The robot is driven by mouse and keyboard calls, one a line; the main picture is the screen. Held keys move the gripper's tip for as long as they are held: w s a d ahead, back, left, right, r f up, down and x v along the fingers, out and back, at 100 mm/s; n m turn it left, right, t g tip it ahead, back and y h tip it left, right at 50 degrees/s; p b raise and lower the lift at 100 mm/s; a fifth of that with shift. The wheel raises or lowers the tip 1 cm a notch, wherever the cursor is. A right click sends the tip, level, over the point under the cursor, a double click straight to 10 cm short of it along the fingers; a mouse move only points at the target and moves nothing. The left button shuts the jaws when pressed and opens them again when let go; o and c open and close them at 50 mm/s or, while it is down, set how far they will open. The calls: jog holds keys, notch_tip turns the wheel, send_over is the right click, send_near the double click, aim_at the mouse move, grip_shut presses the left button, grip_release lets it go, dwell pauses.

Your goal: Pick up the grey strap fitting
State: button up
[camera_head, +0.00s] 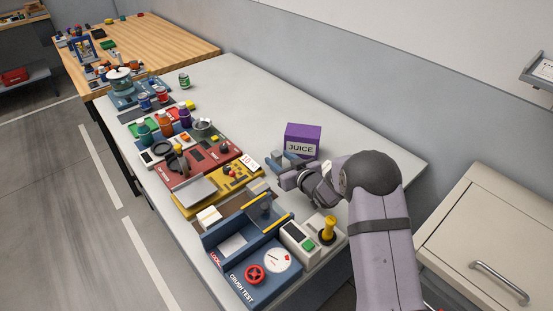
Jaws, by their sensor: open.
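My gripper (284,172) is open, low over the grey-white table, just in front of the purple juice box. A small blue-grey piece (279,157) shows at the jaws, beside the box's left side. It may be the grey strap fitting or part of a finger; I cannot tell which at this size. I cannot make out any grip on it. My wrist and forearm hide the table to the right of the jaws.
The purple juice box (303,139) stands close behind my gripper. The blue crush test unit (241,257) and a yellow-handled station (313,240) stand in front. A yellow panel (240,176) and red panel (196,162) lie left. The table's far right is clear.

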aim_at(277, 153)
jog(key=shift+x, duration=1.15)
jog(key=shift+a+r, duration=0.1)
jog(key=shift+c, duration=0.7)
grip_shut()
jog(key=shift+r, duration=0.1)
jog(key=shift+r+b, duration=0.7)
jog(key=shift+r, duration=4.25)
